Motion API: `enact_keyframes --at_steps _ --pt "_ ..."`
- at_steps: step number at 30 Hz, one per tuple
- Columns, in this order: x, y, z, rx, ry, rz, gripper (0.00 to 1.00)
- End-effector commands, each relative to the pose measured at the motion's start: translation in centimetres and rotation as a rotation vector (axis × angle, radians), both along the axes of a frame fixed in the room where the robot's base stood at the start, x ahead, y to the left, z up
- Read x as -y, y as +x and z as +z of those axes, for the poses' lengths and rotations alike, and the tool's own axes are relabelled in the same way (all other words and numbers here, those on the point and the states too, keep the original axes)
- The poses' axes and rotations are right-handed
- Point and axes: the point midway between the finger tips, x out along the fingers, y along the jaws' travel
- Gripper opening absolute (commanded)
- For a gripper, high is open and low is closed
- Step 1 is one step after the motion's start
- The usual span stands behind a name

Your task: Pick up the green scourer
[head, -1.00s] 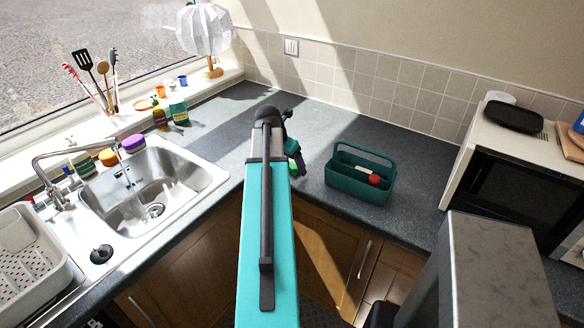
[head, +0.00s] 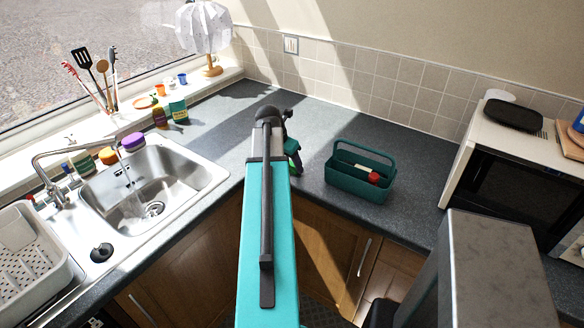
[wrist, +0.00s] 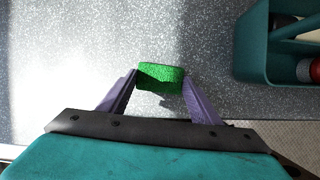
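The green scourer (wrist: 160,77) is a small bright green block, seen in the wrist view between the tips of my gripper (wrist: 160,80). The two purple fingers meet its left and right sides with no clear gap. The near face of the scourer is in shade, and a small dark shadow lies on the worktop just below it in the picture. I cannot tell whether it still touches the worktop. In the head view my gripper (head: 293,163) is at the worktop's front edge, left of the green caddy, and my arm hides most of it.
The dark green caddy (head: 344,184) with a red-ended item inside stands close to the right of my gripper. The steel sink (head: 196,178) is to the left. The speckled grey worktop (head: 325,118) behind is clear. The microwave (head: 520,165) stands at the right.

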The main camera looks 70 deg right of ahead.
Motion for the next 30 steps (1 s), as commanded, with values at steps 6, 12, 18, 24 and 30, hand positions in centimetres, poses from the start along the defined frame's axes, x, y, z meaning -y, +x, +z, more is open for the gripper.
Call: enact_keyframes --at_steps 6,12,18,24,30 --pt "0.0 0.0 0.0 0.000 0.000 0.000 0.37" --pt "0.0 0.0 0.1 0.000 0.000 0.000 0.37" --pt "0.1 0.1 0.8 0.000 -0.002 0.000 0.37" --pt "0.1 0.1 2.0 0.000 -0.001 0.001 0.37" --pt "0.1 0.1 3.5 0.000 -0.001 0.001 0.37"
